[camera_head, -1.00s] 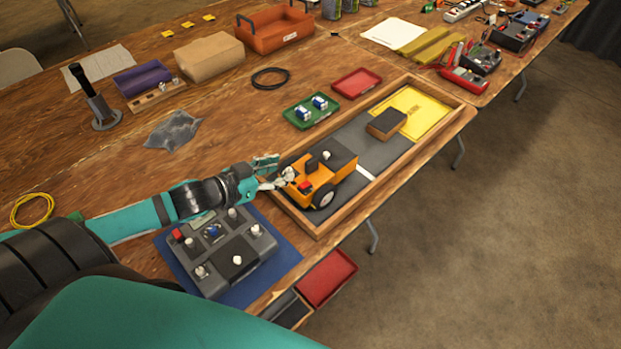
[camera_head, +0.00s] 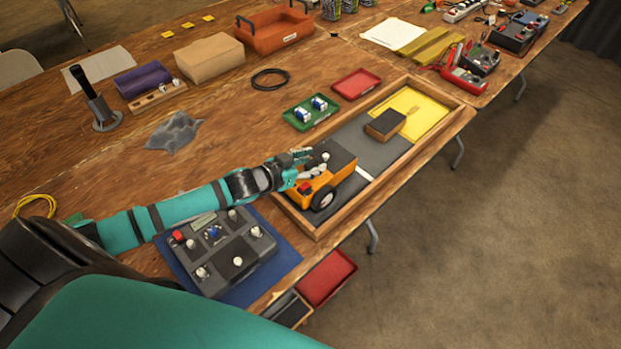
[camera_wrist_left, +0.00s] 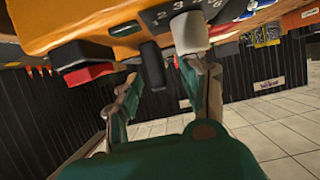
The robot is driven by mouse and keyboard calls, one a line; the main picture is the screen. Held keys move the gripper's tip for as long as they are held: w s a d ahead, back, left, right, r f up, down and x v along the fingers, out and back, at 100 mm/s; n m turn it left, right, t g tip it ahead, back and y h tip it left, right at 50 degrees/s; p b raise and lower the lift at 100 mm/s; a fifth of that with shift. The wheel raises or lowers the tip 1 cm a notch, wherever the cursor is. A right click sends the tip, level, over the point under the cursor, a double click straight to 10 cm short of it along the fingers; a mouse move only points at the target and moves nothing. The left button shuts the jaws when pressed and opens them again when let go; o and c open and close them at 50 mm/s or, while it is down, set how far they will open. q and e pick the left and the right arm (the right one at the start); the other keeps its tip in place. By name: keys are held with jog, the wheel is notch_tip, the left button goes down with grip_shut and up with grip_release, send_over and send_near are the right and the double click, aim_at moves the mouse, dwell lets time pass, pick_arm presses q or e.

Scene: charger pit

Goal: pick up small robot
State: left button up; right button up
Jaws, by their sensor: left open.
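The small robot (camera_head: 333,174) is an orange wheeled cart with a dark top, a red button and a white knob. It stands in the near end of the wooden-framed pit (camera_head: 420,155). My left gripper (camera_head: 313,162) is over its left part, close to the knob. In the left wrist view the orange body (camera_wrist_left: 110,22) fills the top, with a black post (camera_wrist_left: 152,65) and the white knob (camera_wrist_left: 190,32) by the fingertips. My left gripper (camera_wrist_left: 170,75) is open there, and I cannot tell whether it touches the knob. My right gripper is not in view.
A dark-topped block (camera_head: 385,124) and a yellow pad (camera_head: 425,108) lie farther along the pit. A green tray (camera_head: 300,126) and a red tray (camera_head: 356,83) stand behind it. A grey control box (camera_head: 222,253) sits on a blue mat, below my left arm.

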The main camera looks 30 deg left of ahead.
pick_arm(q)
grip_shut()
dwell(0.4)
jog(key=shift+w+r, duration=0.15)
jog(key=shift+r, duration=0.15)
